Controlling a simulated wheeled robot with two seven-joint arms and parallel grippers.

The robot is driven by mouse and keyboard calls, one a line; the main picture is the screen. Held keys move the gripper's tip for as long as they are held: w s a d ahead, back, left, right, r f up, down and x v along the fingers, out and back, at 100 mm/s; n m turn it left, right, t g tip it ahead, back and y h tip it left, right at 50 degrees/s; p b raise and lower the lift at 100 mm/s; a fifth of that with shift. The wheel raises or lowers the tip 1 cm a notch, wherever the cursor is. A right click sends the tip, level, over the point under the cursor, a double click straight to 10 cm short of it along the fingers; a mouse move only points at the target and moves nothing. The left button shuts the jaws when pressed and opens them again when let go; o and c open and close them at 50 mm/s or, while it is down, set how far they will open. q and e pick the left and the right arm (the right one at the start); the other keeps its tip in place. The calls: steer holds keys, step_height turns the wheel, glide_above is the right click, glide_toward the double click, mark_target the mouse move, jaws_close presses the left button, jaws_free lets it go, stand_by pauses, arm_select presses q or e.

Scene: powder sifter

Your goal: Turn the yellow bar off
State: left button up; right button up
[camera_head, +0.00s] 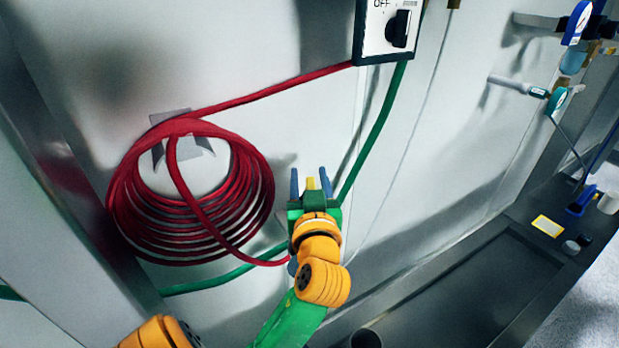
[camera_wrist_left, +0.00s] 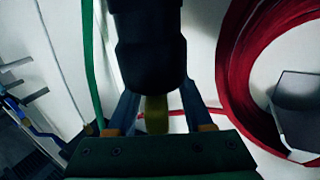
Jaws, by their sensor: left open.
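My left gripper (camera_head: 310,174) is in front of the white wall panel, right of the red hose coil, with its two blue fingers pointing up and apart. A short yellow bar (camera_head: 310,184) shows between the fingers. In the left wrist view, the fingers of the left gripper (camera_wrist_left: 158,95) stand on either side of the yellow bar (camera_wrist_left: 156,115), with gaps beside it. A dark cylindrical part (camera_wrist_left: 150,50) lies above and hides part of the bar and fingers. Whether the fingers touch the bar cannot be told. My right gripper is not in view.
A red hose coil (camera_head: 122,205) hangs on the wall at left. A switch box (camera_head: 375,40) marked OFF with a black knob (camera_head: 399,29) is above. A green hose (camera_head: 378,125) runs down from it, passing behind my gripper. A dark sink-like counter (camera_head: 450,300) is at lower right.

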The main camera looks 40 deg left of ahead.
arm_select(q)
steer(key=shift+d, duration=0.1)
steer(key=shift+c, duration=0.9)
jaws_close()
steer(key=n+g+y+b, duration=0.2)
steer(key=g, duration=0.1)
steer(key=shift+s+f+b, duration=0.2)
steer(key=shift+f+b, duration=0.05)
steer(key=shift+b, duration=0.1)
steer(key=shift+s+r+n+g+b, duration=0.1)
steer(key=shift+s+n+g+b, duration=0.4)
steer(key=shift+n+g+b, duration=1.4)
steer(key=shift+s+r+n+g+b, duration=0.1)
steer(key=shift+s+n+g+b, duration=0.55)
steer(key=shift+n+g, duration=2.45)
steer(key=shift+s+n+g+b, duration=0.4)
steer(key=shift+n+g+b, duration=0.85)
steer(key=shift+g, duration=2.65)
steer(key=shift+s+g+h, duration=0.1)
steer(key=shift+g+h, duration=0.2)
steer(key=shift+g, duration=0.1)
